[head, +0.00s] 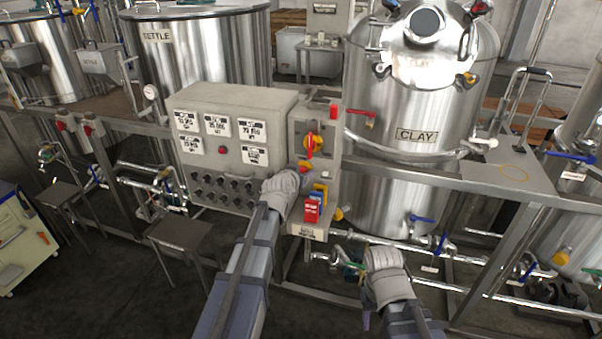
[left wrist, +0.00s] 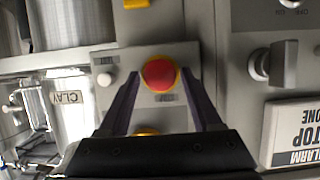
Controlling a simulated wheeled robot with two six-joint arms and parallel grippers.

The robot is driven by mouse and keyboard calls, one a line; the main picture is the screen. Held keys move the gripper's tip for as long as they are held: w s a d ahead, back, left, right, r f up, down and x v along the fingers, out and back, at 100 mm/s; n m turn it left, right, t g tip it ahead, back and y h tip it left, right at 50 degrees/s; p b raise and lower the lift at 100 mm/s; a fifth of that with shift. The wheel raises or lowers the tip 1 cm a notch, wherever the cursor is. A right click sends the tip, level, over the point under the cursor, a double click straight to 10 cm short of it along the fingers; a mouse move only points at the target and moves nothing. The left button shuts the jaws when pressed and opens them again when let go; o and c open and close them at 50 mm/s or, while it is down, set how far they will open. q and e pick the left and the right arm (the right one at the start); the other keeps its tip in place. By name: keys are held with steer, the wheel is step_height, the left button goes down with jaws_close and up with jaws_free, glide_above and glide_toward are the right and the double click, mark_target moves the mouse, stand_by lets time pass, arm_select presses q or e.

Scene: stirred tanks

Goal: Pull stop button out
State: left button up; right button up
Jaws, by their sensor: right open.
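The stop button (left wrist: 158,75) is a red round cap on a yellow ring, mounted on a grey plate, in the middle of the left wrist view. My left gripper (left wrist: 160,82) is open, with one dark finger on each side of the button. A gap shows between each finger and the red cap. In the head view my left gripper (head: 300,177) reaches the narrow panel right of the main control box and hides most of the button. My right gripper (head: 382,268) is open and empty, low in front of the pipes under the clay tank.
The clay tank (head: 415,95) stands to the right.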

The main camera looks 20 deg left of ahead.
arm_select(q)
jaws_close()
stand_by(0.3)
stand_by(0.8)
